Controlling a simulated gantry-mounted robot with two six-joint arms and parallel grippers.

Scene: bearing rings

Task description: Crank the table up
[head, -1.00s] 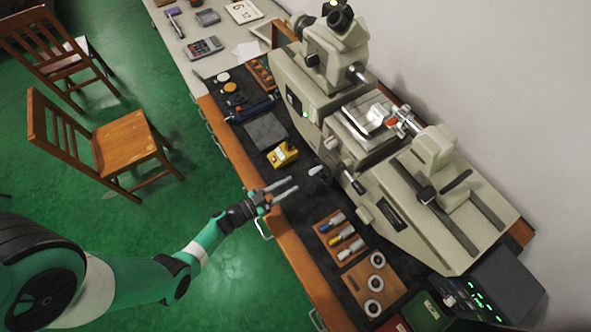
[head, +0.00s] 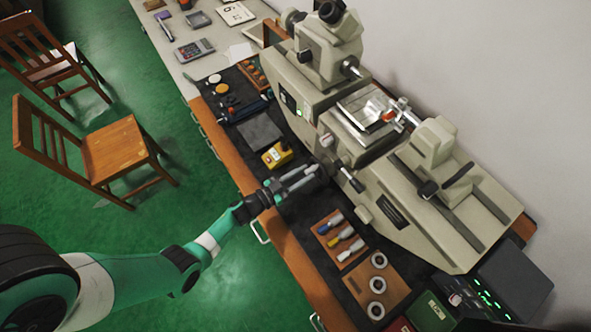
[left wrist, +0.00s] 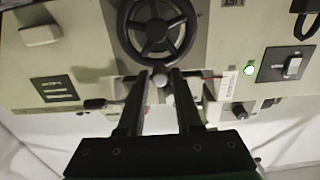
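A beige measuring machine (head: 395,190) stands on the bench. In the left wrist view its dark spoked handwheel (left wrist: 157,28) is at the top middle, with a pale round handle knob (left wrist: 160,80) at its lower rim. My left gripper (head: 317,171) reaches in from the left at the machine's front, its two fingers parallel and apart. In the left wrist view its fingertips (left wrist: 161,73) are on either side of the knob, and I cannot tell whether they touch it. The fingers largely hide the wheel and knob in the head view. My right gripper is in neither view.
A yellow control box (head: 277,154) sits left of the gripper. A wooden tray with colored-handled tools (head: 340,238) and a board with rings (head: 377,284) lie nearer the front. A grey plate (head: 260,132) and a bench drawer handle (head: 260,232) are close by.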

